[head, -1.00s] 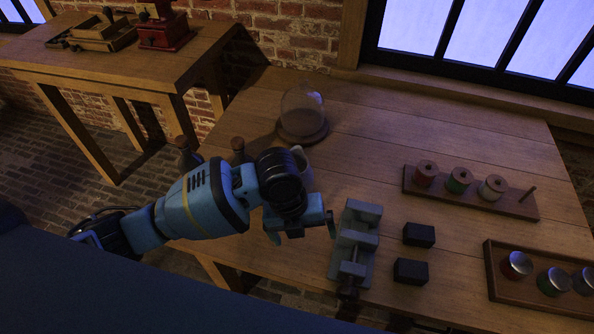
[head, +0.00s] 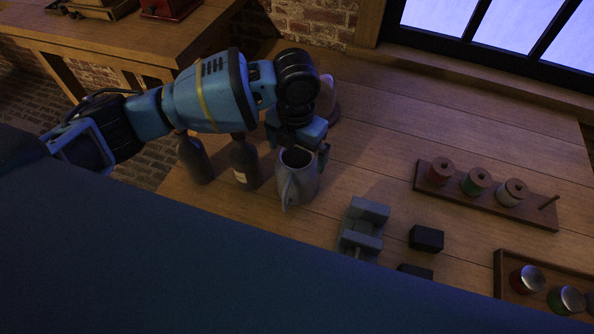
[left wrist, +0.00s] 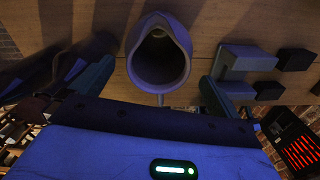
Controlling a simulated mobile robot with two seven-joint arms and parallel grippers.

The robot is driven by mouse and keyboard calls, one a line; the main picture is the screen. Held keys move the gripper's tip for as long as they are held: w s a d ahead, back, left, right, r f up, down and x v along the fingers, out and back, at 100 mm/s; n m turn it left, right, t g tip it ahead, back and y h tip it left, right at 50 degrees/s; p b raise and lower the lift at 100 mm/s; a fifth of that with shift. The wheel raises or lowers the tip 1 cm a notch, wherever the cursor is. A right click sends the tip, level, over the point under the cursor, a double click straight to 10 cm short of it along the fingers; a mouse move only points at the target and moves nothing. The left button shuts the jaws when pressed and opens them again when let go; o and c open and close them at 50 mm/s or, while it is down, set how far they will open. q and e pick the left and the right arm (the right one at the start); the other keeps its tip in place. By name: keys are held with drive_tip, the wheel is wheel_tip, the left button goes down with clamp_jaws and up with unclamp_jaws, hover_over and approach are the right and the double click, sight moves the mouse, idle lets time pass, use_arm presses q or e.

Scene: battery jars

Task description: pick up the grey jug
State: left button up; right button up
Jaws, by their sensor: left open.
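In the left wrist view the two fingers (left wrist: 146,82) are spread, one on each side of the jug, with gaps visible. My right gripper is not in view.
Two dark bottles (head: 243,163) (head: 195,159) stand left of the jug. A grey vise-like block (head: 364,226) and black boxes (head: 426,238) are to its right. A spool rack (head: 490,199) and jar tray (head: 500,278) lie farther right. The table behind the vise is clear.

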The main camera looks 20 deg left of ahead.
use_arm(q)
drive_tip(key=shift+w+f, duration=0.2)
drive_tip(key=shift+f, duration=3.35)
drive_tip(key=shift+a, duration=0.1)
drive_tip(key=c, duration=0.9)
drive_tip(key=shift+c, duration=0.3)
drive_tip(key=shift+r, duration=0.2)
wheel_tip(320, 180, up, 10)
drive_tip(key=shift+f, duration=0.25)
drive_tip(key=shift+r, duration=0.1)
